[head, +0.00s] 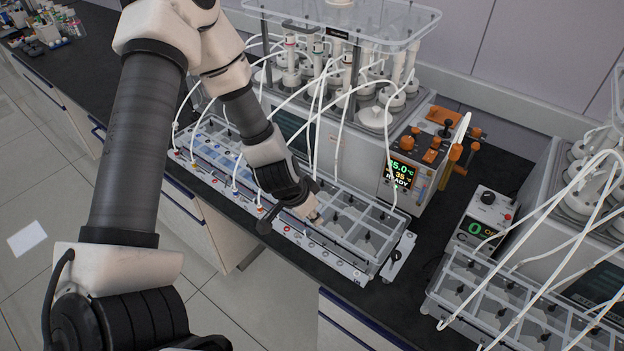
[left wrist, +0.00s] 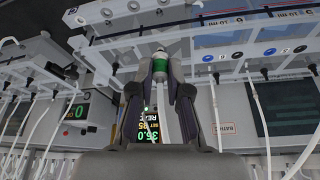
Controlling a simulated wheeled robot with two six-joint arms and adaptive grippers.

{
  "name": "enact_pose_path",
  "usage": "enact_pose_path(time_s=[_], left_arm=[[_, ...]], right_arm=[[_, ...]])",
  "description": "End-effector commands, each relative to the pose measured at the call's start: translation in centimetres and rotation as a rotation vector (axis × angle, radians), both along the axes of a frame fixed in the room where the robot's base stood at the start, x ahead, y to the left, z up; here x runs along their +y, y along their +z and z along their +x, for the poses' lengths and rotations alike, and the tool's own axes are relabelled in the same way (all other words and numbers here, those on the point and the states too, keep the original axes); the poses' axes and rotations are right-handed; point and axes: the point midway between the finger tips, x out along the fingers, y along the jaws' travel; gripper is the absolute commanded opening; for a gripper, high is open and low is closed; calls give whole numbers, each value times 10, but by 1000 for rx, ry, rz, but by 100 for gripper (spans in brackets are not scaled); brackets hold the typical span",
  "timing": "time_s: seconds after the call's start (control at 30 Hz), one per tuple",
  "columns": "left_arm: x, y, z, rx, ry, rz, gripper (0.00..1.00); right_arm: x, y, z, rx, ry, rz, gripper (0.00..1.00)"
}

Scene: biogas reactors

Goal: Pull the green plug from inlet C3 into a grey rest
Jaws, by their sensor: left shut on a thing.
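My left gripper (head: 312,212) is over the front edge of the clear-lidded tray (head: 352,262), near its middle. In the left wrist view, the two fingers of my left gripper (left wrist: 160,80) are shut on the green plug (left wrist: 160,74), a green-banded piece with a white end and a white tube running from it. The plug's white end is close to the tray's rim; I cannot tell whether it sits in an inlet. In the head view the gripper hides the plug, and inlet labels are too small to read. My right gripper is not in view.
White tubes (head: 336,140) arch from the reactor bottles to the tray. A unit with orange knobs and a lit display (head: 402,172) stands behind it. A second tray (head: 478,290) with tubes is at the right.

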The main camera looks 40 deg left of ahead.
Motion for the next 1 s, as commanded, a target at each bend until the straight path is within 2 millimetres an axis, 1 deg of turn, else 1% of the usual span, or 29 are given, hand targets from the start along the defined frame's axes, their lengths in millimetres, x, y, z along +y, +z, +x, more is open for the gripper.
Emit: enact_pose_path(time_s=[0.17, 1.0], left_arm=[[0, -5, 0, 0, 0, 0, 1], [3, -66, -1, 0, 0, 0, 1]], right_arm=[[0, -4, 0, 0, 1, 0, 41], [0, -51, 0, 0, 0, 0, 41]])
